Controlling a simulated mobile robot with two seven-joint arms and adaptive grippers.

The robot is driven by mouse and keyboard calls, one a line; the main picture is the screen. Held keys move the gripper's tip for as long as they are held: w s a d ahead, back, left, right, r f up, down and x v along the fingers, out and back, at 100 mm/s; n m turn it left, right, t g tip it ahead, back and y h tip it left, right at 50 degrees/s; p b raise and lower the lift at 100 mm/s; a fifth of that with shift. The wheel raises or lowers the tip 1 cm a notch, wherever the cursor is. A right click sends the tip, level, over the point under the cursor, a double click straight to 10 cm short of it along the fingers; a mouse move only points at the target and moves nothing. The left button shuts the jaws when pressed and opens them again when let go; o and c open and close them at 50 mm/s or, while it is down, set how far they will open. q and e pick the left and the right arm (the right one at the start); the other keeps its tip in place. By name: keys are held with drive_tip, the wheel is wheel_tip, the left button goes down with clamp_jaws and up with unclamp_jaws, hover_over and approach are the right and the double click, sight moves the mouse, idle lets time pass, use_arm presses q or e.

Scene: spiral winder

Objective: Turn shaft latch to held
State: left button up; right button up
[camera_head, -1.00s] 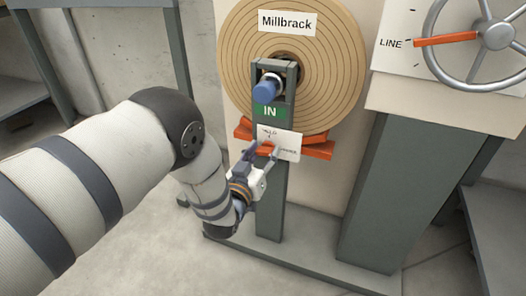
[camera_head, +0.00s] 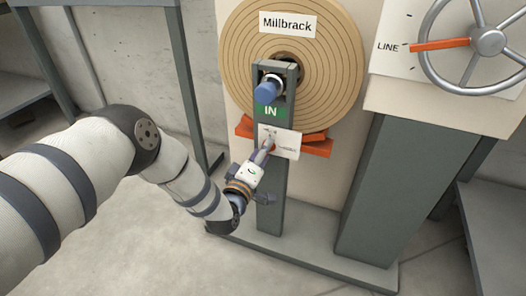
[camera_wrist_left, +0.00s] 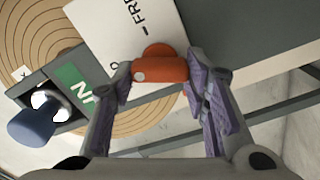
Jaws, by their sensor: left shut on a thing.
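The shaft latch is a small orange-red lever (camera_wrist_left: 160,70) on a white label plate (camera_head: 287,143) on the grey post, just below the green IN sign (camera_head: 270,111). In the left wrist view the plate (camera_wrist_left: 112,30) shows part of the word FREE beside a tick mark. My left gripper (camera_head: 268,149) reaches up to the latch from the lower left. Its two fingers (camera_wrist_left: 158,78) are shut on the lever, one at each end. In the head view the fingers hide most of the latch, so I cannot tell which mark it points to.
A large tan roll labelled Millbrack (camera_head: 325,55) stands behind the post. A blue-ended shaft (camera_head: 268,91) sticks out above the sign. Orange blocks (camera_head: 318,148) flank the plate. A handwheel (camera_head: 488,41) with an orange pointer is at the upper right.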

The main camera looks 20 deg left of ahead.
use_arm(q)
drive_tip(key=n, duration=0.4)
drive_tip(key=shift+f+n, duration=0.15)
drive_tip(key=shift+n, duration=0.15)
drive_tip(key=shift+d, duration=0.1)
idle(0.4)
drive_tip(key=o, duration=1.1)
drive_tip(key=shift+o, duration=0.2)
drive_tip(key=s, duration=1.2)
drive_tip(key=shift+a, duration=0.25)
